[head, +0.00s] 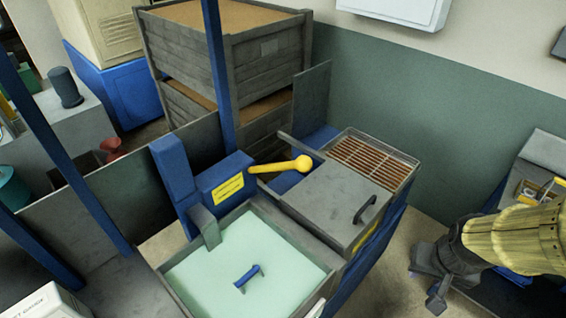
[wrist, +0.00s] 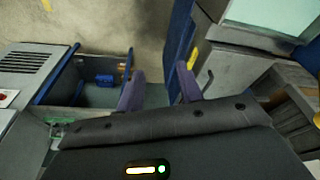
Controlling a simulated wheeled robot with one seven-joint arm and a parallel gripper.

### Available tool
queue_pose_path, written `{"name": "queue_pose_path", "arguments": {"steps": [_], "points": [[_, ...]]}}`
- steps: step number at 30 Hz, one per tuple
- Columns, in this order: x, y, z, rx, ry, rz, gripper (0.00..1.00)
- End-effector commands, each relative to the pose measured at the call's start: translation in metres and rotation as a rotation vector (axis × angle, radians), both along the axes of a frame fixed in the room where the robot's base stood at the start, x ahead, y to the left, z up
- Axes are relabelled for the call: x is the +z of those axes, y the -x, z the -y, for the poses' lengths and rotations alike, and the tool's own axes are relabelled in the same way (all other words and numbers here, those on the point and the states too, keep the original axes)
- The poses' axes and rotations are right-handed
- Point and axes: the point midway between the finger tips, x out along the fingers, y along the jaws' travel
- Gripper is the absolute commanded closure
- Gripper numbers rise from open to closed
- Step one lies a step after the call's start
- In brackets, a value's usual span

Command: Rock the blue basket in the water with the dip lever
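The yellow dip lever (head: 282,166) with its ball knob sticks out to the right from a blue housing (head: 222,178) with a yellow label. Below it is the square tank (head: 322,288) of pale green water. A blue handle (head: 248,275) of the basket shows in the water; the rest of the basket is hidden. My gripper (head: 424,284) is at the right of the head view, well apart from the lever. In the wrist view my gripper (wrist: 160,88) has its two fingers spread with nothing between them. The tank's water (wrist: 275,18) shows at the upper right there.
A grey lid (head: 333,203) with a dark handle (head: 365,208) and a brown grate (head: 372,160) stand right of the tank. Stacked wooden crates (head: 262,60) are behind. Blue posts (head: 216,75) rise at the left. Open floor (head: 408,245) lies between the tank unit and my arm.

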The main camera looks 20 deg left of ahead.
Motion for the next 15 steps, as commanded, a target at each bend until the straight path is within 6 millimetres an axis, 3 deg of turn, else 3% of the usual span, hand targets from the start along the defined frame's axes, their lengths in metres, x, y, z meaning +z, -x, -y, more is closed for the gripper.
{"name": "queue_pose_path", "arguments": {"steps": [8,12,15], "points": [[0.000,0.000,0.000,0.000,0.000,0.000,0.64],[-0.001,-0.003,0.001,0.003,0.004,0.010,0.40],[-0.005,-0.016,0.002,0.021,0.018,0.053,0.36]]}}
